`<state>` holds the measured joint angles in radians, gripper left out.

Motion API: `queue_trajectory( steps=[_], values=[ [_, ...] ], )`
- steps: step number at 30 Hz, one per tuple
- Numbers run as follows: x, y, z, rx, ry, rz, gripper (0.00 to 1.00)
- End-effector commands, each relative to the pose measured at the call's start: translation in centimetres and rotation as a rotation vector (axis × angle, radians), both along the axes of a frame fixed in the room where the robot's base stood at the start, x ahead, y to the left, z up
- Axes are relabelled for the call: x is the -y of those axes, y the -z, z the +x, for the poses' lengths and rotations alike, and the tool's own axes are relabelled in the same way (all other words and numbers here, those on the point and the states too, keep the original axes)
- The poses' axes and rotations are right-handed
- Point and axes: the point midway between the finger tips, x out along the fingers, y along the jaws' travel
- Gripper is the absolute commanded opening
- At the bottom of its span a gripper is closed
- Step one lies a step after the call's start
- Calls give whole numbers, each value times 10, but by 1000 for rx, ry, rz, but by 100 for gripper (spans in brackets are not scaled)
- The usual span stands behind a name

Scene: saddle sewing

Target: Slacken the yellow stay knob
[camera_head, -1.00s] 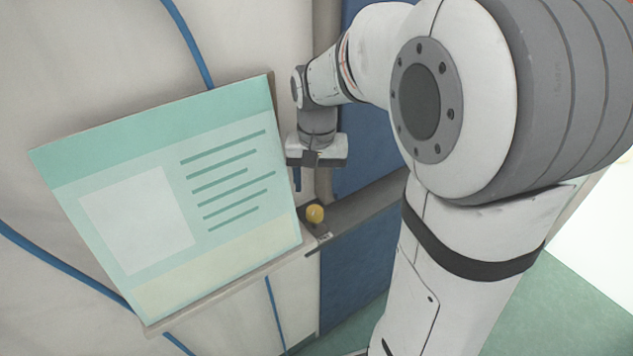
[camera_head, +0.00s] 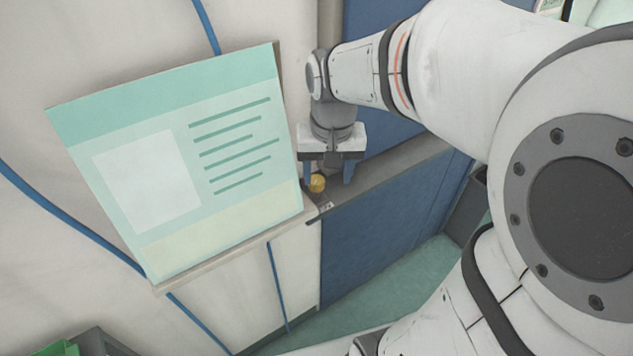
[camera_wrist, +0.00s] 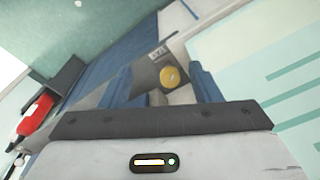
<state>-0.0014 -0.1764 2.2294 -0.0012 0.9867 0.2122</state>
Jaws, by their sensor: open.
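The yellow stay knob (camera_head: 317,183) is small and round. It sits on a dark plate at the end of a grey rail, by the lower right corner of a pale green panel. My gripper (camera_head: 329,178) is open and points down over the knob, with its blue fingers apart. In the wrist view the knob (camera_wrist: 173,76) shows between the two fingers (camera_wrist: 165,80), nearer the right one. I see no finger touching it. I cannot tell how far the fingertips reach down beside it.
The pale green panel (camera_head: 180,160) with printed lines stands close to the left of my gripper. The grey rail (camera_head: 390,175) runs right above a blue panel (camera_head: 380,225). A red object (camera_wrist: 38,115) shows at the left in the wrist view. Green floor (camera_head: 380,290) is clear below.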

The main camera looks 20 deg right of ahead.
Motion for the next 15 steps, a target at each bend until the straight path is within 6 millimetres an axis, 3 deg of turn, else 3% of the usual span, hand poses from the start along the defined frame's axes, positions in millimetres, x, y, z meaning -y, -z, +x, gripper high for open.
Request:
queue_trajectory(
  steps=[4, 6, 12, 15],
  values=[
    [-2, 17, -45, 92, -92, -14, 57],
    [-2, 24, -61, 126, -129, -21, 51],
    [0, 38, -91, 187, -196, -40, 36],
    [0, 40, -96, 198, -211, -44, 36]
  ],
)
